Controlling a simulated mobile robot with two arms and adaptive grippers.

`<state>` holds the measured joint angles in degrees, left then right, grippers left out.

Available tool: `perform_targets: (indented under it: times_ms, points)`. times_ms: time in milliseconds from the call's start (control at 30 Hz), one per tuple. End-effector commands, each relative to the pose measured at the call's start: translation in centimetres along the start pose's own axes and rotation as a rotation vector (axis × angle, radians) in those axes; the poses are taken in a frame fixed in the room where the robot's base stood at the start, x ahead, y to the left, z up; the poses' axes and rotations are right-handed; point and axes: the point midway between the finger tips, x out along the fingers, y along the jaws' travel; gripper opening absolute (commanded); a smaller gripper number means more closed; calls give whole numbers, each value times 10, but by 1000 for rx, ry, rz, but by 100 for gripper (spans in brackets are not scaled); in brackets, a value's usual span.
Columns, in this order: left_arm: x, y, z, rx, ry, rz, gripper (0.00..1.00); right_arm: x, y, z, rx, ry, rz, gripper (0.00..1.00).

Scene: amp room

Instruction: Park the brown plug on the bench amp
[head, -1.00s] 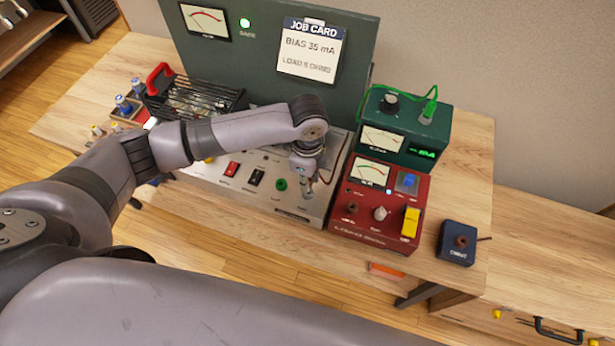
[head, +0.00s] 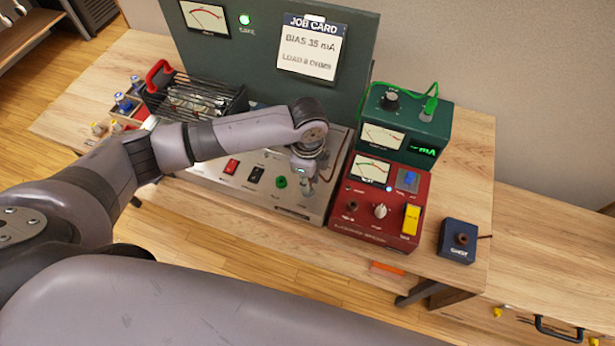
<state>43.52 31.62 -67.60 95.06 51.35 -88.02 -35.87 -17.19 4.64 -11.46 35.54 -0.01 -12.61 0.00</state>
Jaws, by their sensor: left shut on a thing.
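The bench amp (head: 243,197) is a silver, sloped chassis with red and black switches and a green socket on its top panel. My left gripper (head: 305,190) points down at the right end of that panel, close to its surface. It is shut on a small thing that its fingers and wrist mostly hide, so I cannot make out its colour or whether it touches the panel. Brown round fittings show on the red meter unit (head: 345,226) and on the small dark blue box (head: 456,255); I cannot tell whether either is a plug or a socket. My right gripper is not in view.
A green meter unit (head: 439,125) with a green lead stands behind the red one. A black cage with a red handle (head: 158,72) is at the left. A dark green panel (head: 262,70) with a job card stands behind the amp. Bare wood lies around the blue box.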

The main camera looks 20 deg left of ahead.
Motion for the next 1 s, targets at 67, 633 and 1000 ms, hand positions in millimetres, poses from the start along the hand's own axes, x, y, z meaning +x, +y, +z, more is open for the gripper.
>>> perform_targets:
  times_ms: [67, 633, 1000]
  points:
    - [2, 0, 0, 0, 0, 0, 0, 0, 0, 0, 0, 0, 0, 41]
    - [10, 0, 0, 0, 0, 0, 0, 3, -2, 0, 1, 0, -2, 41]
    - [16, 0, 0, 0, 0, 0, 0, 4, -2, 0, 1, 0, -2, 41]
